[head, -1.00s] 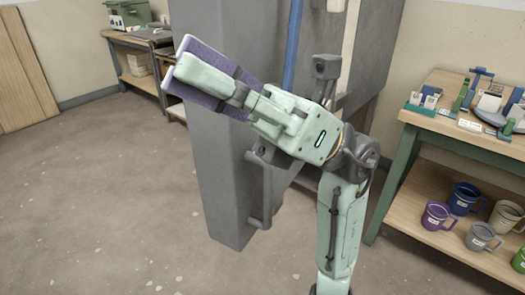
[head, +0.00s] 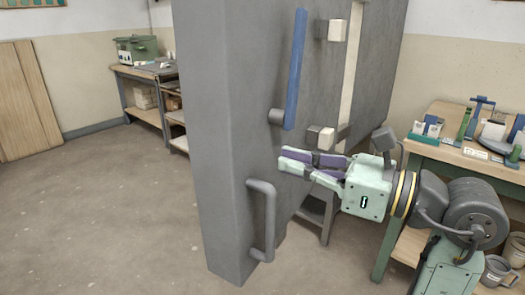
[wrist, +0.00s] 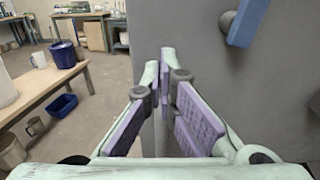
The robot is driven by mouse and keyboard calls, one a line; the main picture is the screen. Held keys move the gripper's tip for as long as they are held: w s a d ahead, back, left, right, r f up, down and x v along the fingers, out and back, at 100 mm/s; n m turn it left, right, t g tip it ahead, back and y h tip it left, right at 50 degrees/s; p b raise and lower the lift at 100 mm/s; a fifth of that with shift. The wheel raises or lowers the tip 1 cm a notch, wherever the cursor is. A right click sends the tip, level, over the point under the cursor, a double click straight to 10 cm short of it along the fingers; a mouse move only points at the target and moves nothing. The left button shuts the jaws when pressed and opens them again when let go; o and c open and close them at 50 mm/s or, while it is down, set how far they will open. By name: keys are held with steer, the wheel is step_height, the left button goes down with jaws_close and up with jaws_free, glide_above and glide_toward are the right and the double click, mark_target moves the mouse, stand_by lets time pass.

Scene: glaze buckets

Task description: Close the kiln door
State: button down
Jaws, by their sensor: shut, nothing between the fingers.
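The kiln door (head: 208,130) looks like a tall, thick grey slab and fills the middle of the head view. A grey D-shaped handle (head: 269,225) is on its lower part, and a blue bar (head: 296,70) is mounted higher. My gripper (head: 283,160) is shut and empty, pointing left in front of the wide grey face. It is above the grey handle and below the blue bar. In the wrist view its fingertips (wrist: 166,62) come together near the grey surface (wrist: 205,75), with the blue bar (wrist: 247,20) at upper right. I cannot tell whether they touch the surface.
A green-framed table (head: 450,155) with ceramics tools stands at the right, mugs on its lower shelf. A workbench (head: 145,78) with a green box (head: 137,50) is at the back left. Open floor (head: 110,210) lies left of the slab.

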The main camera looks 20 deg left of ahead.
mark_target(247, 152)
steer(key=a, duration=0.4)
steer(key=w+a+p, duration=0.1)
steer(key=a, duration=0.1)
stand_by(0.3)
